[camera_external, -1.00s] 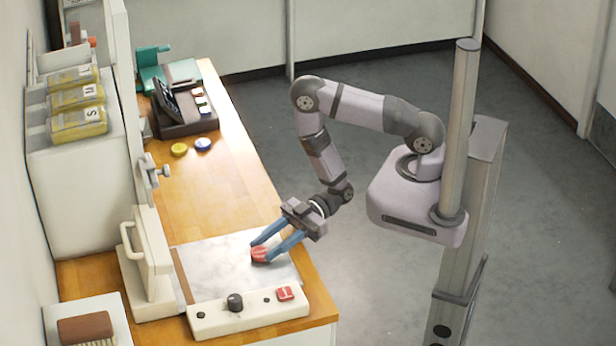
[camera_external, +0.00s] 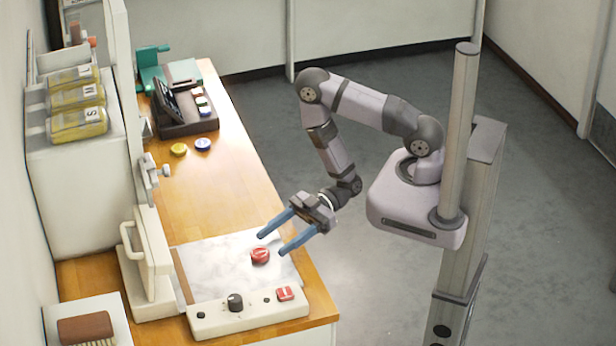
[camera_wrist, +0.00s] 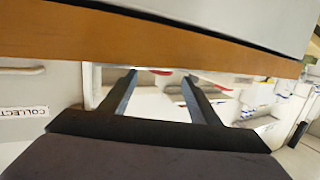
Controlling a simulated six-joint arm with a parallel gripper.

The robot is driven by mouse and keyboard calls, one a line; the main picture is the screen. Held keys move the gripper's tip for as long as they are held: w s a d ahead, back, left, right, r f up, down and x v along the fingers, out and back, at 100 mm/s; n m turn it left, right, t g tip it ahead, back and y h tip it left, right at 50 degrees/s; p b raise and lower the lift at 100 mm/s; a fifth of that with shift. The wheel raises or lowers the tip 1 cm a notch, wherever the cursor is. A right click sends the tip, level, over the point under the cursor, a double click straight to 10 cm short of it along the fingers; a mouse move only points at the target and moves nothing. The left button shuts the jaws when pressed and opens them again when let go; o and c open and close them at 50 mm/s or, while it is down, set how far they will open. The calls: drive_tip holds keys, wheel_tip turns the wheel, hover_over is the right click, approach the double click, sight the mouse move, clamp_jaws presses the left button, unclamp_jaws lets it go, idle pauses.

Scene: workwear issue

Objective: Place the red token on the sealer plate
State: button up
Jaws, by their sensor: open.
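The red token (camera_external: 260,256) lies on the white marbled sealer plate (camera_external: 212,258) at the near end of the wooden counter. My gripper (camera_external: 271,245) is open and empty, with its blue fingers spread wide. It is to the right of the token and apart from it, near the plate's right edge. In the wrist view my gripper's two fingers (camera_wrist: 158,82) are apart with nothing between them; a bit of red (camera_wrist: 160,72) shows beyond them, too small to identify.
A control panel (camera_external: 262,318) with a black knob and a red button borders the plate's near side. A white lever press (camera_external: 148,262) stands left. Yellow (camera_external: 179,149) and blue (camera_external: 203,144) tokens lie farther back by a dark tray (camera_external: 188,126). The middle counter is clear.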

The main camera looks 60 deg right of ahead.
drive_tip(key=b+v, duration=0.1)
drive_tip(key=v, duration=0.5)
drive_tip(key=shift+d, duration=0.2)
drive_tip(key=shift+v, duration=1.2)
drive_tip(key=shift+s, duration=0.1)
